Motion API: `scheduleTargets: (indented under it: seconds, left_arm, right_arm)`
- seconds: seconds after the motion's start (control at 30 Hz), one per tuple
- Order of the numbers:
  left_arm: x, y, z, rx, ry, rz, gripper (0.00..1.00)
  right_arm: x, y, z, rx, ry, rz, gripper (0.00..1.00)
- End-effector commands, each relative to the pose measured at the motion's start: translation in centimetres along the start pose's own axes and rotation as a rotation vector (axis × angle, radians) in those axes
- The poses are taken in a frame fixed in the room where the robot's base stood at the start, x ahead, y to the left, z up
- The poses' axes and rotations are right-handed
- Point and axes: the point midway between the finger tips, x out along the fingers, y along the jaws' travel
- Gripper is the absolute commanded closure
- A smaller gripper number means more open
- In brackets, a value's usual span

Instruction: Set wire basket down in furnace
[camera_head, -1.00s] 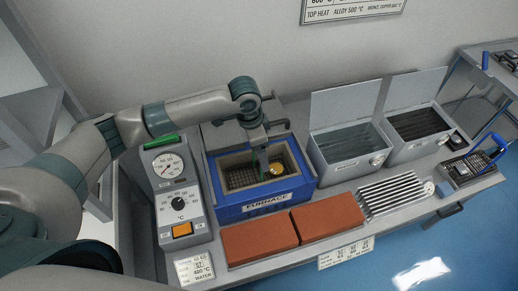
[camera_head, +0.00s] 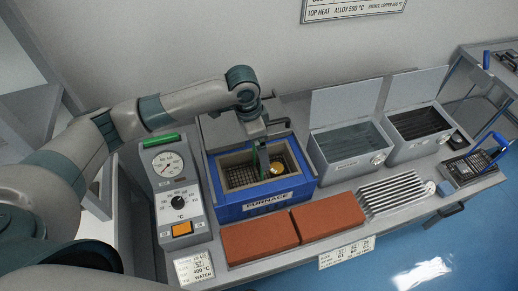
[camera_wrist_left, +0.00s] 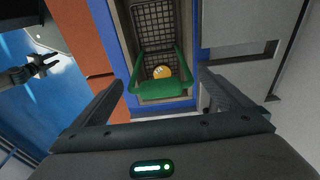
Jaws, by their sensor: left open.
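The wire basket (camera_head: 240,177) is inside the blue furnace (camera_head: 232,212). It also shows in the left wrist view (camera_wrist_left: 152,20), with its mesh floor, green handle (camera_wrist_left: 158,88) and a round golden piece (camera_wrist_left: 161,72) inside. My left gripper (camera_head: 260,150) is above the furnace. In the wrist view its fingers (camera_wrist_left: 162,90) stand apart on both sides of the green handle, with gaps on both sides. Whether the basket rests fully on the furnace floor is hard to see. A dark pronged shape at the left of the wrist view looks like my right gripper (camera_wrist_left: 38,68); its opening is unclear.
A control panel with dials (camera_head: 174,190) stands left of the furnace. Two red bricks (camera_head: 261,240) lie in front. Two open-lidded tanks (camera_head: 345,150) stand to the right, beside a ribbed rack (camera_head: 392,192) and another basket with a blue handle (camera_head: 470,165).

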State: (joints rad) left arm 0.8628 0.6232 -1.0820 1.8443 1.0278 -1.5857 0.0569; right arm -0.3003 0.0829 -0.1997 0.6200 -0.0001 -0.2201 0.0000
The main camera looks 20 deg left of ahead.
Motion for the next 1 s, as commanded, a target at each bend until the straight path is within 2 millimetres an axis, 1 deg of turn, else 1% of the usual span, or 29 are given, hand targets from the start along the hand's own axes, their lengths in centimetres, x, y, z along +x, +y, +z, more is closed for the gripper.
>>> scheduleTargets:
  seconds: [0.03,0.17,0.4,0.6,0.7,0.8,1.0]
  left_arm:
    - [-0.8,-0.1,-0.1,0.000,0.003,-0.003,0.02]
    - [-3.2,-0.1,0.0,0.001,0.004,-0.004,0.02]
    - [-8.2,-0.1,-0.1,0.001,0.005,-0.004,0.02]
    - [-11.8,-0.1,0.0,0.001,0.004,-0.004,0.02]
    - [-13.1,-0.1,-0.1,-0.001,0.004,-0.004,0.02]
    - [-14.0,0.0,0.0,0.000,0.003,-0.002,0.02]
    - [-14.6,0.0,0.0,0.000,0.001,-0.001,0.02]
  right_arm:
    - [0.3,0.0,0.0,0.000,0.000,0.000,0.69]
    - [0.9,-0.1,0.1,0.000,0.000,0.000,0.69]
    - [1.8,-0.4,0.1,0.001,0.001,-0.004,0.69]
    - [2.3,-0.6,0.1,0.002,0.001,-0.006,0.69]
    - [2.5,-0.6,0.1,0.002,0.001,-0.006,0.69]
    - [2.6,-0.6,0.1,0.002,0.001,-0.006,0.69]
    - [2.6,-0.6,0.1,0.002,0.001,-0.005,0.69]
